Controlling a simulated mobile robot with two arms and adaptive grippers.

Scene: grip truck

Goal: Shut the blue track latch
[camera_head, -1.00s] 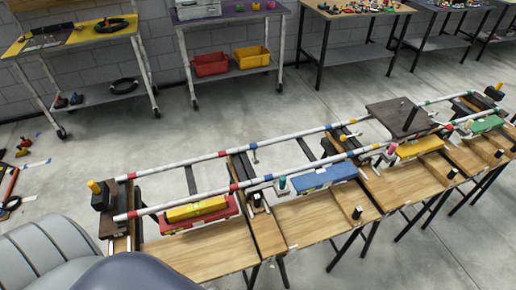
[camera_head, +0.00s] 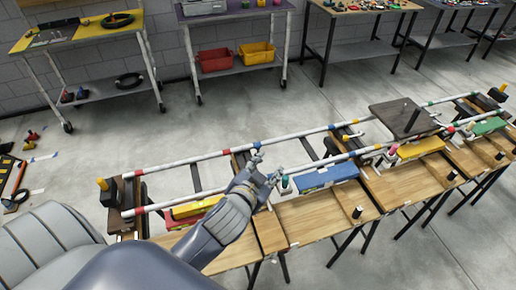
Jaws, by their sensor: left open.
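The track of two white rails with coloured bands (camera_head: 185,162) runs from lower left to upper right over wooden tables. A blue block (camera_head: 328,174) sits beside the near rail at the middle table. A small teal-topped latch handle (camera_head: 285,182) stands just left of the blue block. My left gripper (camera_head: 262,170) is open, at the near rail just left of the teal handle, and looks apart from it. My left arm hides part of the yellow and red blocks (camera_head: 195,208). My right gripper is not in view.
A yellow block (camera_head: 420,148) and a green block (camera_head: 488,126) lie farther right along the near rail. A dark plate with an upright post (camera_head: 402,116) rests on the rails. Short black posts (camera_head: 357,212) stand on the tables.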

